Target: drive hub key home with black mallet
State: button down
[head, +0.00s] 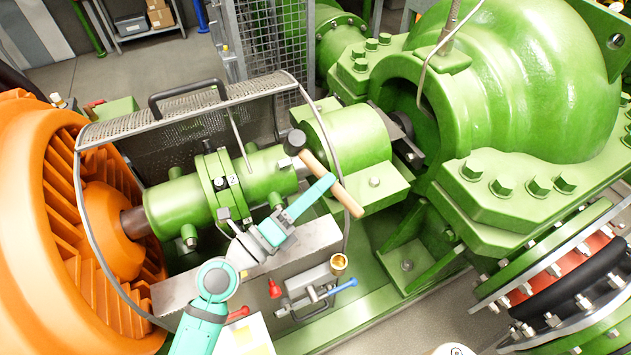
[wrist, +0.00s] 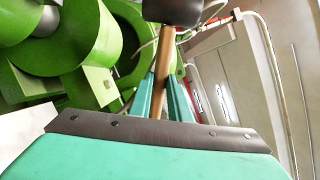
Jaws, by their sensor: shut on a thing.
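My gripper (head: 327,183) is shut on the wooden handle of the black mallet (head: 295,141). The mallet is held above the shaft, its black head up and to the left and its handle end down to the right. In the wrist view the mallet head (wrist: 172,10) is beyond the fingers and the handle passes between the fingertips (wrist: 162,85). The green coupling hub (head: 266,172) lies just below and left of the mallet head. A small grey piece (head: 285,163) shows at the hub's end; I cannot tell if it is the hub key. The head appears apart from it.
A mesh guard (head: 190,125) with a wire frame arches over the coupling. An orange motor (head: 60,220) stands left, a green pump casing (head: 530,80) right. A tray (head: 305,290) with a red-handled tool, a blue-handled tool (head: 341,287) and a brass cup (head: 339,263) lies below.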

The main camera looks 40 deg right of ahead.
jog(key=shift+w+a, duration=0.1)
jog(key=shift+a, duration=0.05)
jog(key=f, duration=0.1)
jog(key=w+f, duration=0.1)
jog(key=f, duration=0.1)
jog(key=w+f, duration=0.1)
jog(key=shift+d+f, duration=0.2)
jog(key=shift+d, duration=0.15)
jog(key=shift+w, duration=0.2)
dwell(0.5)
notch_tip(320, 180, down, 5)
jog(key=w, duration=0.3)
jog(key=s+r, duration=0.2)
jog(key=r, duration=0.1)
jog(key=s+r, duration=0.1)
jog(key=r, duration=0.1)
jog(key=shift+s, duration=0.1)
